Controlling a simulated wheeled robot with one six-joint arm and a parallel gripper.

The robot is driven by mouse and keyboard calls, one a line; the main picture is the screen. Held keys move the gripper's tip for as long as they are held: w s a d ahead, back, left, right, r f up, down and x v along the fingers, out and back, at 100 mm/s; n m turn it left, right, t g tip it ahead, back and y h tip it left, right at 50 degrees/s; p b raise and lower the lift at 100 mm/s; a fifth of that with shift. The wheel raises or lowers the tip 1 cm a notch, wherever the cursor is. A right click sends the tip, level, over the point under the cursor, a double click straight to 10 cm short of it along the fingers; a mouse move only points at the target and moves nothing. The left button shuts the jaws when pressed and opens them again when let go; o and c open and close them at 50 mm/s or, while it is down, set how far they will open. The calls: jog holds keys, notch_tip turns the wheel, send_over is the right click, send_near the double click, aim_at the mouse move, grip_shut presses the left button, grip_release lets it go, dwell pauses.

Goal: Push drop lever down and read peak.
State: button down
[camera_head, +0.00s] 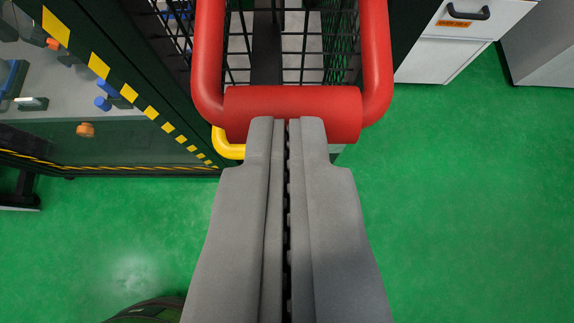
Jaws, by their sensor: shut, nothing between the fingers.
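My gripper (286,120) points away from me in the middle of the view, with its two grey fingers side by side and nothing held. Just beyond the fingertips is a thick red bar with two side arms, which looks like the drop lever (290,105). The fingertips overlap its near edge in the picture; I cannot tell whether they touch it. Behind the red bar is a dark wire-mesh cage (290,45), seen between the side arms. No peak readout is in view.
A yellow curved handle (225,146) sits just left below the red bar. A dark frame with yellow hazard marks (98,65) stands at left, beside a grey surface with blue and orange parts. A white drawer cabinet (455,35) is at upper right. Green floor (470,200) is clear at right.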

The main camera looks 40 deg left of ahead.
jog(key=shift+f, duration=0.65)
